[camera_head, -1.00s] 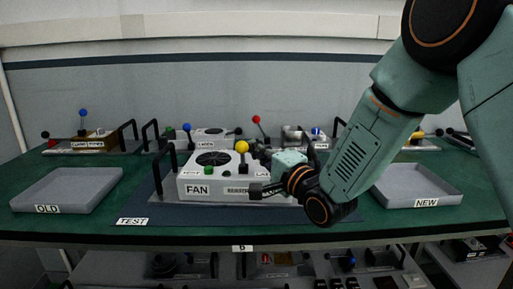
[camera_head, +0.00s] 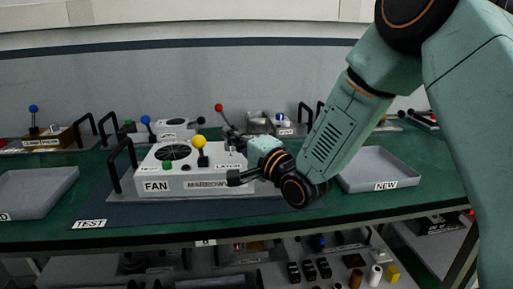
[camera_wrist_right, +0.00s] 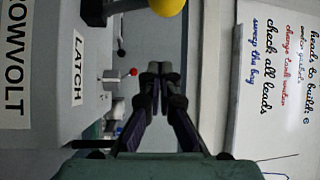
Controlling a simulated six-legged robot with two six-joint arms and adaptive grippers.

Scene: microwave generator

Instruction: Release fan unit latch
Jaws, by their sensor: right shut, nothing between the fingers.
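The fan unit is a pale box (camera_head: 170,185) labelled FAN on the dark TEST mat, with a round black grille on top. A yellow-knobbed lever (camera_head: 199,142) stands upright on it. The LATCH label (camera_head: 228,166) is at its right end, and it also shows in the wrist view (camera_wrist_right: 78,68). My left gripper is out of view.
A grey tray (camera_head: 378,168) labelled NEW stands to the right, and another tray (camera_head: 35,193) to the left. A black handle (camera_head: 121,162) rises at the unit's left end. Levers with blue and red knobs stand behind. A shelf below holds small parts.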

